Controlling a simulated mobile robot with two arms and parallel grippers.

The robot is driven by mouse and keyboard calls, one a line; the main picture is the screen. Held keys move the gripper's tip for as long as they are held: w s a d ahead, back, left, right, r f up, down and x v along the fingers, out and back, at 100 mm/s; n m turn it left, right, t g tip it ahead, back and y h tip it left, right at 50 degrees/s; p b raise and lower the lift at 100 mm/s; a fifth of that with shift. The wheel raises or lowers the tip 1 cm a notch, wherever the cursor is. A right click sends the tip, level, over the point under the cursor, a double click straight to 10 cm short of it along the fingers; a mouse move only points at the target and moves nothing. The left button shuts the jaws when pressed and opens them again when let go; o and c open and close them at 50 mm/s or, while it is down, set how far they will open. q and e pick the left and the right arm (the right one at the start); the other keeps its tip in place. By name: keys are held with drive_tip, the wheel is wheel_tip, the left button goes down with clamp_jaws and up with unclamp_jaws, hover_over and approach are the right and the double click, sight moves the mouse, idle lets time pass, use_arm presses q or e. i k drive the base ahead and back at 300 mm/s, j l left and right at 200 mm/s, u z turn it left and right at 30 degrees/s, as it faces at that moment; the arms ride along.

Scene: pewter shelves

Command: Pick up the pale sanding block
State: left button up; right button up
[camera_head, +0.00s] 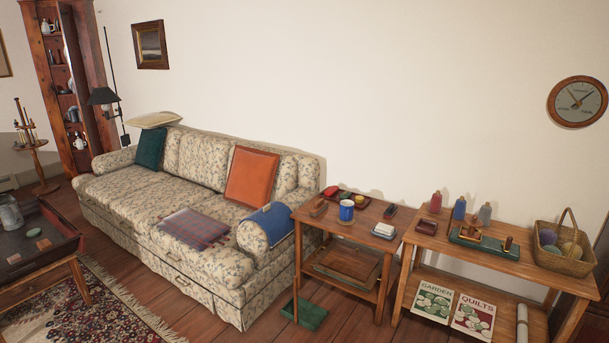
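A small pale block (384,229) lies near the front right edge of the left wooden side table (352,225), beside the sofa. It looks like the pale sanding block, but it is too small to be sure. Its top is whitish, with a darker bluish part below. A blue mug (346,210) stands to its left and a dark small item (390,212) lies behind it. Nothing visibly covers the block. Neither of my grippers is in view.
A floral sofa (170,200) adjoins the side table on the left. Right of it, a second table (430,240) holds bottles, a green tray (485,243) and a basket (563,260). A green item (310,314) lies on the floor in front. A coffee table (45,262) stands far left.

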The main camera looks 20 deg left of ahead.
sight(44, 244)
drive_tip(key=i+j+u, duration=0.2)
drive_tip(key=i+u, duration=0.15)
drive_tip(key=u, duration=0.15)
drive_tip(key=i+j+u, duration=0.1)
drive_tip(key=i+u, duration=0.65)
drive_tip(key=u, duration=0.2)
drive_tip(key=i+l+u, duration=0.2)
drive_tip(key=i+u, duration=0.25)
drive_tip(key=i+j+u, duration=0.15)
drive_tip(key=i+u, duration=0.2)
drive_tip(key=i, duration=0.6)
drive_tip(key=i+l+u, duration=0.1)
drive_tip(key=i+u, duration=0.25)
drive_tip(key=i, duration=0.6)
